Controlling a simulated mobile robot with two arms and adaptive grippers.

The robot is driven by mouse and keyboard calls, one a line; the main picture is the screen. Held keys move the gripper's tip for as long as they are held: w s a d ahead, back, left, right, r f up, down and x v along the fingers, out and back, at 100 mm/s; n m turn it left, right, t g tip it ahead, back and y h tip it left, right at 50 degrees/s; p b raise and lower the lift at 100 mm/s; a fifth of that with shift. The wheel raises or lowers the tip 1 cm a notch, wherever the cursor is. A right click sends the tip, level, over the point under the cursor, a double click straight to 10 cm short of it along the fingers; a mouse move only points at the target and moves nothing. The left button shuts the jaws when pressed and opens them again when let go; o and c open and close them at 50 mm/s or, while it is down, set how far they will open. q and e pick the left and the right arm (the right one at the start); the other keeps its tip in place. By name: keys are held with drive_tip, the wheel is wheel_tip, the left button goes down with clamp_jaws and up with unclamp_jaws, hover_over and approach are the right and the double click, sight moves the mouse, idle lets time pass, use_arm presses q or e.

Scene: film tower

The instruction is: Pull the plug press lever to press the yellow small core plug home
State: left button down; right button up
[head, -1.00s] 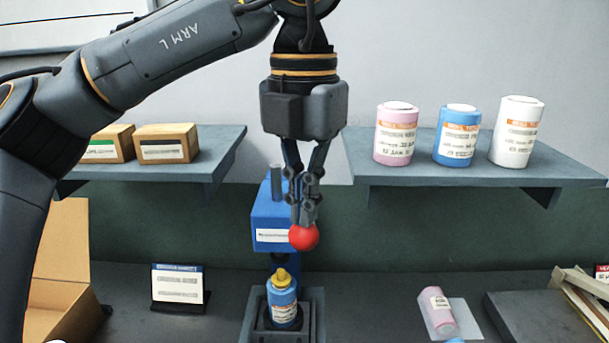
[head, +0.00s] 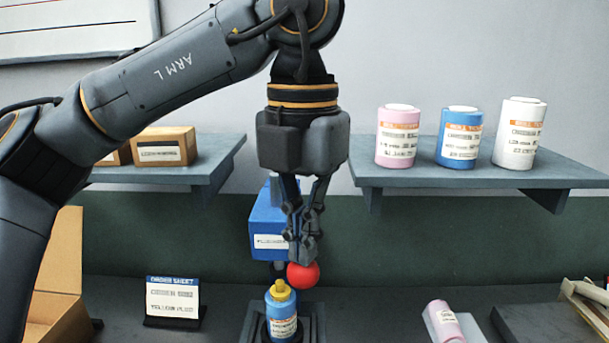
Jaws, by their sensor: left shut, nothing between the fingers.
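The plug press has a blue head (head: 267,224) with a red ball knob (head: 303,277) on its lever. A blue film roll (head: 281,312) stands upright in the press's dark base (head: 314,327), below the head. The yellow plug (head: 280,290) sits at the top of this roll and sticks up. My left gripper (head: 306,256) points down, its fingers shut and empty. Its fingertips are right at the top of the red knob, with the knob below them. The fingers hide part of the press head and the lever arm. My right gripper is not in view.
Pink (head: 397,137), blue (head: 460,137) and white (head: 519,133) rolls stand on the right shelf (head: 470,175). Boxes (head: 163,146) sit on the left shelf. An order sheet (head: 172,297) and open carton (head: 55,285) are at left. A pink roll (head: 442,322) lies at lower right.

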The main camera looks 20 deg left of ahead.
sight(302, 272)
use_arm(q)
drive_tip(key=shift+s+d+f+b, duration=0.15)
drive_tip(key=shift+f+b, duration=0.15)
drive_tip(key=shift+f, duration=0.2)
drive_tip(key=shift+s+a+f+b, duration=0.15)
drive_tip(key=shift+f+b, duration=0.1)
drive_tip(key=shift+f, duration=0.2)
drive_tip(key=shift+d+f, duration=0.1)
drive_tip(key=shift+s+d+f+b, duration=0.1)
drive_tip(key=shift+s+f+b, duration=0.15)
drive_tip(key=shift+f+b, duration=0.55)
drive_tip(key=shift+s+f+b, duration=0.2)
drive_tip(key=shift+f+b, duration=0.5)
drive_tip(key=shift+f, duration=0.05)
drive_tip(key=shift+f, duration=0.1)
wheel_tip(302, 272, down, 3)
drive_tip(key=b, duration=0.2)
drive_tip(key=shift+s+b, duration=0.15)
drive_tip(key=shift+b, duration=0.25)
